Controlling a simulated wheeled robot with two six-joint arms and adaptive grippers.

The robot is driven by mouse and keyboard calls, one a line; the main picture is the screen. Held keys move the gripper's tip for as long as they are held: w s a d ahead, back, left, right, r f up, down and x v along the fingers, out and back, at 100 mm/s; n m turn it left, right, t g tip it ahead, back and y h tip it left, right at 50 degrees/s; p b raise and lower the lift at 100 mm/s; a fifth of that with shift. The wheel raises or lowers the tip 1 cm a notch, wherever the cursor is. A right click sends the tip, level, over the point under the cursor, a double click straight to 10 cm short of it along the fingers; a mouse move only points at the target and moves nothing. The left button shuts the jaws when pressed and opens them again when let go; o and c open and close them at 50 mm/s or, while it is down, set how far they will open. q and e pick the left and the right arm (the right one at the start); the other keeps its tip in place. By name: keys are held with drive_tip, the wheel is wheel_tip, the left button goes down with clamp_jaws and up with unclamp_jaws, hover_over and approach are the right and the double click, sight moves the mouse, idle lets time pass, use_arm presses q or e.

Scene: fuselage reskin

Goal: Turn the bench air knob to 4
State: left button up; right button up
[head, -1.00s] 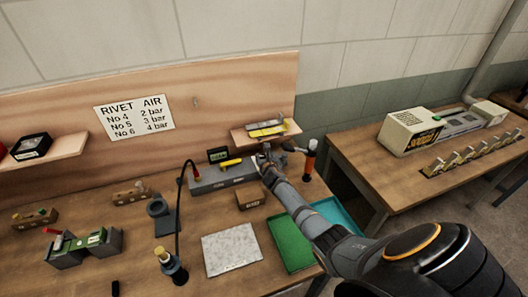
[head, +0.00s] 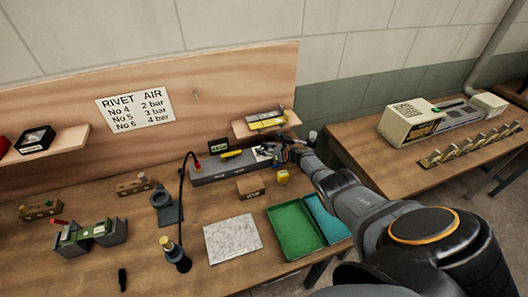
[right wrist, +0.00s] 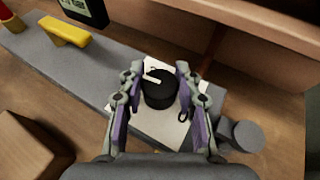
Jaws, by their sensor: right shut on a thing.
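The bench air knob (right wrist: 160,88) is a black round knob with a white pointer line, on a pale plate (right wrist: 160,130) on the grey air block (right wrist: 60,62). Its pointer aims to the upper left in the right wrist view. My right gripper (right wrist: 158,82) is shut on the knob, one finger on each side. In the head view my right gripper (head: 272,152) is at the right end of the grey block (head: 212,172) and hides the knob. The plate's marks are mostly covered. A small dark display (head: 219,146) stands behind the block; its reading is illegible. My left gripper is out of view.
A yellow handle (right wrist: 63,30) is on the block. A shelf (head: 270,130) is just behind my gripper. A cardboard-coloured box (head: 250,187), a yellow round item (head: 283,177) and a green tray (head: 295,229) are in front. A RIVET AIR sign (head: 136,110) hangs on the backboard.

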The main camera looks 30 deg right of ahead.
drive_tip(key=shift+r, duration=0.1)
idle(0.4)
drive_tip(key=o, duration=1.2)
